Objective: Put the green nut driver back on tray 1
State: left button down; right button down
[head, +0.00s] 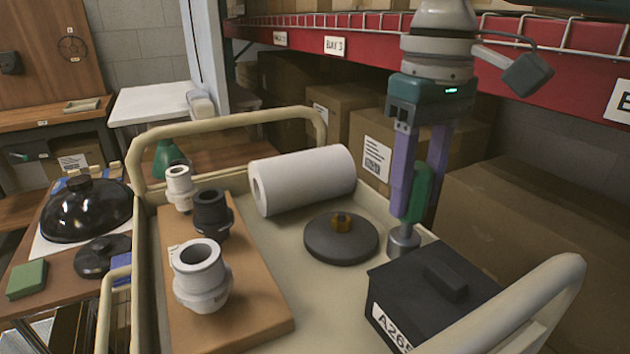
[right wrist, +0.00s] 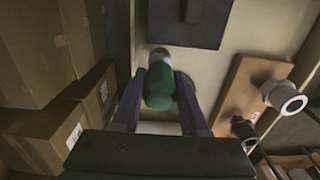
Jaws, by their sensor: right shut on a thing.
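My right gripper (head: 416,212) is shut on the green nut driver (head: 418,188), with a purple finger on each side of its green handle. The driver is upright with its grey metal end down, at the right side of the cream cart tray (head: 296,292), between the grey disc and the black box. I cannot tell whether its tip touches the tray. In the right wrist view the green handle (right wrist: 160,92) sits between the fingers (right wrist: 160,88). No label reading tray 1 is legible. My left gripper is out of view.
On the cart are a black lidded box (head: 425,290), a grey disc with a brass nut (head: 340,243), a white roll (head: 303,178) and a wooden board (head: 250,320) with several sockets. Raised rails edge the cart. Cardboard boxes (head: 530,240) and a red shelf beam stand close right.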

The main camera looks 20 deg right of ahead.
notch_tip(320, 180, down, 2)
jog(key=shift+f, duration=0.35)
jog(key=shift+c, duration=2.1)
grip_release()
jog(key=shift+f, duration=0.1)
jog(key=shift+r, duration=0.25)
notch_tip(320, 180, up, 12)
jog(key=shift+f, duration=0.1)
